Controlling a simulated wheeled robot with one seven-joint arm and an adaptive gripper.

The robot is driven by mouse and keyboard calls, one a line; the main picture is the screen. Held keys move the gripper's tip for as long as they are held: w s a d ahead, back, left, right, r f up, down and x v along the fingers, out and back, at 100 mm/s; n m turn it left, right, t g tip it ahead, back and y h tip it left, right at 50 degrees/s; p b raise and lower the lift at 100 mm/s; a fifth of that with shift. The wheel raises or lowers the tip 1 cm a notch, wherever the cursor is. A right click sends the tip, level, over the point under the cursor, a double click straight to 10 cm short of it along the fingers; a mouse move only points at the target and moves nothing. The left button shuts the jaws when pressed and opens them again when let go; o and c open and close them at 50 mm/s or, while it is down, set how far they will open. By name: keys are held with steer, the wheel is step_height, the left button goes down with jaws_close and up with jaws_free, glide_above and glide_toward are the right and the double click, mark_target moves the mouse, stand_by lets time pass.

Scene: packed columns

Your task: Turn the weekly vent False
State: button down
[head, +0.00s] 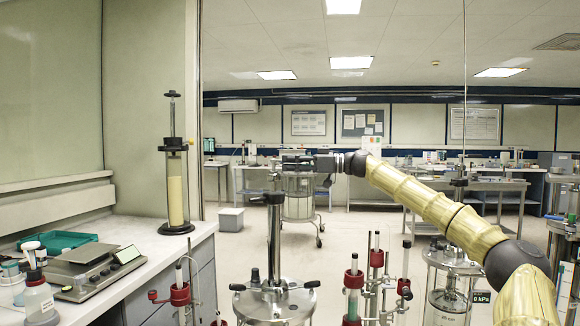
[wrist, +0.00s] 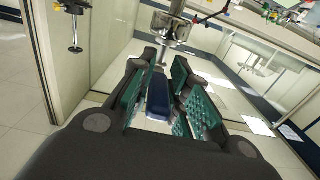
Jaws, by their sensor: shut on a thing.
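My gripper (head: 290,162) is at the end of my outstretched yellow arm, level with the top of a wheeled glass vessel (head: 298,202) in the head view. In the wrist view my gripper (wrist: 160,95) has its teal-padded fingers closed around a slim dark blue piece (wrist: 158,98). Its far end is partly hidden between the fingers. A metal fitting (wrist: 170,28) is just beyond the fingertips. No label saying weekly is readable, so I cannot tell for certain which fitting is the vent.
A flanged column top with a tall rod (head: 274,240) stands in front, among red-clamped stands (head: 353,282). A glass column (head: 175,190) and a balance (head: 88,268) are on the left bench. A gauge vessel (head: 447,300) is at right. Open floor lies behind.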

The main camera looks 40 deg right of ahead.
steer(key=shift+d+r, duration=0.15)
steer(key=c, duration=1.4)
jaws_free()
steer(key=shift+c, duration=0.2)
steer(key=shift+o, duration=0.4)
steer(key=shift+d+f, duration=0.15)
steer(key=shift+f, duration=0.05)
steer(key=v, duration=1.2)
steer(key=shift+d, duration=0.4)
steer(key=shift+a, duration=0.15)
